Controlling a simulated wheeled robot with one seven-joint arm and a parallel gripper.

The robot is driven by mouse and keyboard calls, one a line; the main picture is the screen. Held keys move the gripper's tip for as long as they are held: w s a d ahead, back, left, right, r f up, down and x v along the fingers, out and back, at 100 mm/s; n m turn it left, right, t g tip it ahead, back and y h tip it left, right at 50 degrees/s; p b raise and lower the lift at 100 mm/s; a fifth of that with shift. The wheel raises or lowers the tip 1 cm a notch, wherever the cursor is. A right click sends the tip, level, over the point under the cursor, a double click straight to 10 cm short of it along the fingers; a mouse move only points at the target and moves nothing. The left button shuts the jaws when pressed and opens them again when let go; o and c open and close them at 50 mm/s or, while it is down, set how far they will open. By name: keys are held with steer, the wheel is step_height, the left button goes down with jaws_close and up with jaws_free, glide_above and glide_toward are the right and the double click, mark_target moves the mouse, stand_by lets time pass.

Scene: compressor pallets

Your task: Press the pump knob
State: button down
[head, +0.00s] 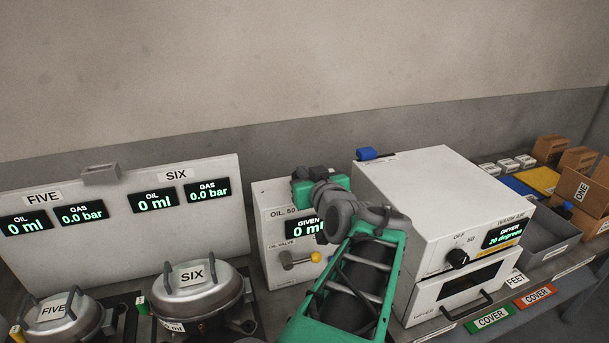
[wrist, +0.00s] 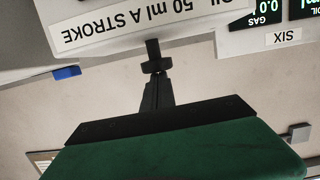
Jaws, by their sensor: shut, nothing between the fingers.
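The oil pump box (head: 275,224) is white, stands behind my arm and reads "GIVEN 0 m" before my arm covers the rest. In the wrist view, which is upside down, its label (wrist: 150,28) reads "50 ml A STROKE". A dark stem with a wider knob (wrist: 155,66) sticks out from the box top there. My gripper (wrist: 157,84) is shut and empty, its fingertips in line with the knob and very close to it. I cannot tell whether they touch. In the head view my green hand (head: 302,192) is at the box top, and its fingertips are hidden.
The oil valve lever (head: 300,258) is on the box front. Two lidded pots, FIVE (head: 62,318) and SIX (head: 196,290), stand at left before a panel (head: 110,238) with zero readings. A white dryer (head: 440,210) stands close to my arm's right. Bins and boxes lie beyond.

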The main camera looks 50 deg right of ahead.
step_height(320, 180, down, 2)
steer(key=shift+f+b, duration=0.25)
steer(key=shift+b, duration=0.6)
steer(key=shift+r, duration=0.1)
step_height(320, 180, up, 5)
steer(key=shift+s+a+r+p, duration=0.1)
steer(key=shift+p, duration=0.9)
steer(key=b+v, duration=0.3)
steer(key=v, duration=0.7)
steer(key=shift+f, duration=0.25)
